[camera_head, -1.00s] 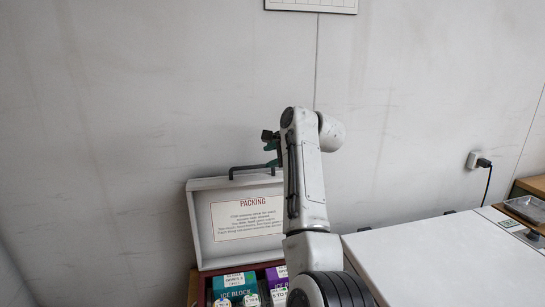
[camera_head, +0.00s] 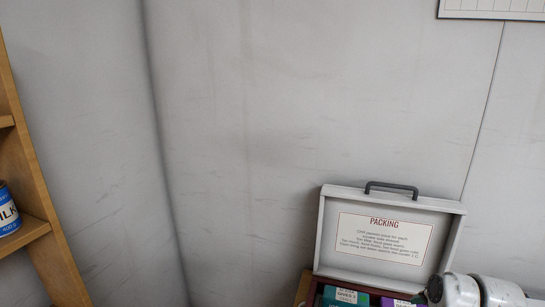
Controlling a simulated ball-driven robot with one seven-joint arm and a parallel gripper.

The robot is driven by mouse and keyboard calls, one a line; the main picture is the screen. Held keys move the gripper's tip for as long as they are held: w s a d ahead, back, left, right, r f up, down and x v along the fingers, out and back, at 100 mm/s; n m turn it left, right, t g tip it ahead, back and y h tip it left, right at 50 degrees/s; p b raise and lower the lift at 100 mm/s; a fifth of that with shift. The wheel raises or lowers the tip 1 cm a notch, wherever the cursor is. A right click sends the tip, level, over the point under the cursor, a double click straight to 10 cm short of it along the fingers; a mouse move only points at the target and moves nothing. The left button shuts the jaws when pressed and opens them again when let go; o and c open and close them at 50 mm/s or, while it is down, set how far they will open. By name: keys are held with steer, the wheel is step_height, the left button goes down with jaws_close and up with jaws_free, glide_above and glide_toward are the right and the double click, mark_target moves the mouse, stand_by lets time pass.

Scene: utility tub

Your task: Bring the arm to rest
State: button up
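My arm (camera_head: 490,290) shows only as a white, rounded link at the bottom right corner. My gripper is outside the picture, so its fingers cannot be seen. The arm link stands in front of the lower right corner of an open box. Whether it touches the box cannot be told.
The box's raised white lid (camera_head: 327,232) carries a PACKING label and a dark handle. Green and purple ice block packs (camera_head: 345,297) lie below it. A wooden shelf (camera_head: 35,165) with a blue and white can (camera_head: 8,212) stands at the left. Bare wall fills the middle.

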steer(key=s+a+f+n+g, duration=0.1)
steer(key=s+a+f+n, duration=0.15)
steer(key=s+f, duration=0.4)
steer(key=s+a+f+n+g, duration=0.1)
steer(key=s+f+n+g, duration=0.2)
steer(key=s, duration=0.7)
steer(key=s+a+f+n+g, duration=0.1)
steer(key=s+a+f+n, duration=0.1)
steer(key=s, duration=0.9)
steer(key=s+a+f+n+g, duration=0.1)
steer(key=s+a+n, duration=0.2)
steer(key=s, duration=0.7)
steer(key=shift+s+f+n, duration=0.35)
steer(key=shift+n, duration=0.1)
